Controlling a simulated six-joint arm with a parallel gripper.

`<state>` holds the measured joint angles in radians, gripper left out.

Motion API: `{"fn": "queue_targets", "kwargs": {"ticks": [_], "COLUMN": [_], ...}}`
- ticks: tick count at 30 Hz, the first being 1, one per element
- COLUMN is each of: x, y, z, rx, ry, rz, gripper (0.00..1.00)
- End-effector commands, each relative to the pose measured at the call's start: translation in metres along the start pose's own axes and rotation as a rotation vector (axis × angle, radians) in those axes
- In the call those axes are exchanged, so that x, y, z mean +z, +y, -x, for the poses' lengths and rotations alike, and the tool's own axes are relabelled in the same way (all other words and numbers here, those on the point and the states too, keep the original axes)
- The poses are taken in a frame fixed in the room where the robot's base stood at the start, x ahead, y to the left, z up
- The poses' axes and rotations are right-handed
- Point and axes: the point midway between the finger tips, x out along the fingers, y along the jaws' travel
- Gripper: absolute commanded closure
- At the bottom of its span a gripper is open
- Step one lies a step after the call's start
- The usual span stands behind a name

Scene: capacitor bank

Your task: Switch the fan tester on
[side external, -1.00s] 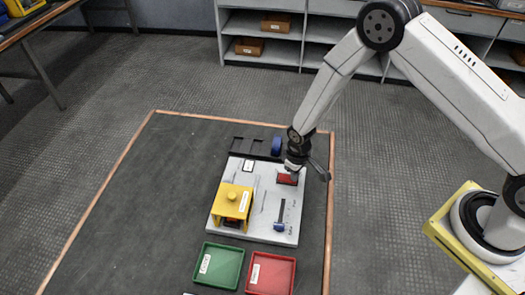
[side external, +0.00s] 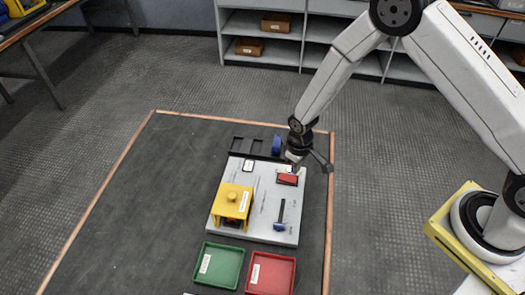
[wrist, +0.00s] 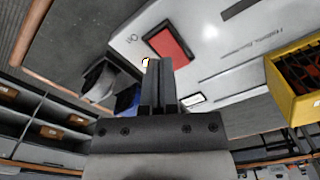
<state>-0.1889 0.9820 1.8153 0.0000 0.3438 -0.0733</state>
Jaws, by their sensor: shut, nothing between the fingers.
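A pale grey panel (side external: 262,205) lies on the dark table mat and carries a red rocker switch (side external: 288,180) in a dark frame near its right edge. The switch also shows in the wrist view (wrist: 171,43), just beyond my fingertips. My gripper (side external: 294,169) is shut and empty, just above the far side of the switch; its closed fingers (wrist: 157,66) point toward the panel. In the side view I cannot tell whether the fingertips touch the switch. Part of the panel is hidden behind the gripper in the wrist view.
A yellow cover (side external: 231,204) stands on the panel's left side. A blue-handled slider (side external: 280,226) sits in a dark slot. A black rack (side external: 255,147) and a blue part (side external: 277,145) lie behind. Green (side external: 218,265) and red (side external: 270,273) trays sit in front. The mat's left is clear.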

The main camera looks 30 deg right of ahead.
Motion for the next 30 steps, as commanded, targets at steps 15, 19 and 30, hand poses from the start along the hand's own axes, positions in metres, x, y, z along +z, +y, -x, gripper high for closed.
{"fn": "queue_targets", "kwargs": {"ticks": [15,19,30], "x": [0.0,0.0,0.0], "y": [0.0,0.0,0.0], "z": [0.029,0.033,0.034], "rx": [0.0,0.0,0.0], "ry": [0.0,0.0,0.0], "rz": [0.0,0.0,-0.001], "gripper": [1.0,1.0,1.0]}}
